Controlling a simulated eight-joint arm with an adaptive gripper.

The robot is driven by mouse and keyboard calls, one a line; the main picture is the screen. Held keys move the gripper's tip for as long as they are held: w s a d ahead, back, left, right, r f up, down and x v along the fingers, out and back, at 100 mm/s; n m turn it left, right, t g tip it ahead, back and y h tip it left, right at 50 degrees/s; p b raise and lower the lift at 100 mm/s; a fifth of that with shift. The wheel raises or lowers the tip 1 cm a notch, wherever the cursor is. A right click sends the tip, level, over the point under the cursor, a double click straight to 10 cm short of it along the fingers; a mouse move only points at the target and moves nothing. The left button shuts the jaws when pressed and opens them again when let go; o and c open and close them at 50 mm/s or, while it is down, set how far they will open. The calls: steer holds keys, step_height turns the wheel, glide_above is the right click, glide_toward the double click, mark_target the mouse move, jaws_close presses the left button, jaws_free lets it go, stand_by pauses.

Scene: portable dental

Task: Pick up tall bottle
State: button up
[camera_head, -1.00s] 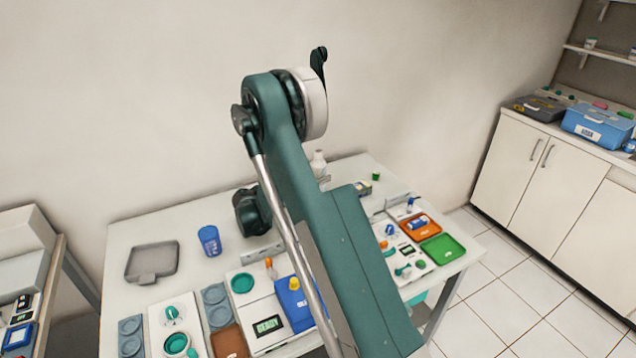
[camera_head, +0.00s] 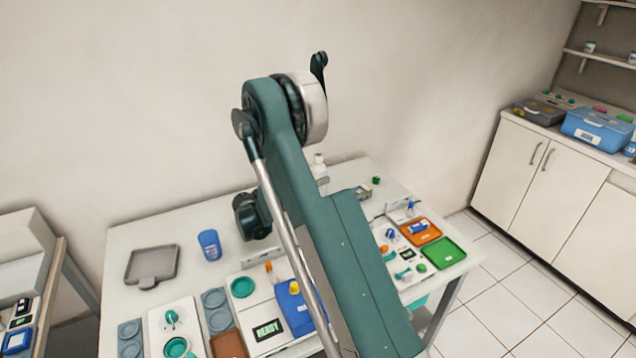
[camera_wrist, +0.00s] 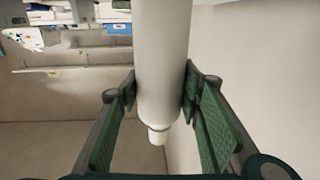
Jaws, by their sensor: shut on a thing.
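The tall bottle is white with a narrow capped neck. In the head view its top (camera_head: 319,166) shows just behind my arm near the back edge of the table; my arm hides its lower part. In the wrist view the bottle (camera_wrist: 162,65) runs down between the fingers, its cap end toward the bottom of the picture. My gripper (camera_wrist: 160,88) is shut on the bottle, with a green-padded finger on each side of its body. In the head view my fingers are hidden by my arm.
Devices crowd the front, including a blue box (camera_head: 294,305). Orange (camera_head: 421,232) and green (camera_head: 443,252) trays lie at the right. The wall is close behind the table.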

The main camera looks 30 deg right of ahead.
steer(key=shift+r, duration=0.3)
step_height(320, 180, up, 9)
steer(key=p, duration=0.2)
steer(key=shift+r, duration=0.15)
stand_by(1.0)
steer(key=shift+r, duration=0.1)
stand_by(0.5)
stand_by(0.3)
